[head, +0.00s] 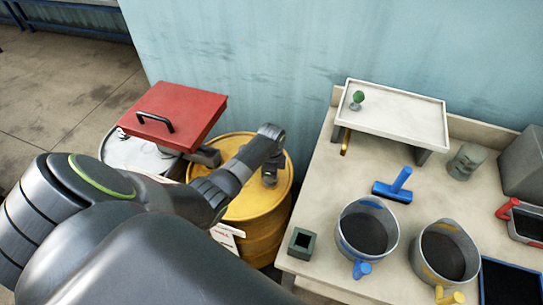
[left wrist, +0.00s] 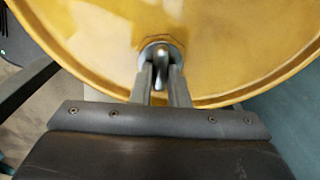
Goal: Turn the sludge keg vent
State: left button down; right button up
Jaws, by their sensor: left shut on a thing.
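The yellow keg (head: 262,215) stands on the floor left of the workbench, and its top fills much of the left wrist view (left wrist: 230,40). A small metal vent (left wrist: 160,56) sits on the keg top near its edge. My left gripper (left wrist: 161,75) is shut on the vent, one finger on each side of it. In the head view my left gripper (head: 270,172) reaches over the keg top, and the arm hides part of the keg. The vent itself is hidden in the head view. My right gripper is not in view.
A red lid with a black handle (head: 178,115) sits above a grey drum (head: 135,153) left of the keg. The workbench (head: 335,200) holds two pots (head: 367,228) (head: 444,252), a blue T-shaped tool (head: 393,188) and a raised white tray (head: 395,110). A blue wall stands behind.

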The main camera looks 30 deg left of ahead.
pick_arm(q)
jog(key=shift+m+p, duration=0.3)
jog(key=shift+m, duration=0.7)
jog(key=c, duration=1.4)
grip_release()
jog(key=shift+r, duration=0.55)
notch_tip(320, 180, up, 16)
jog(key=shift+r, duration=0.15)
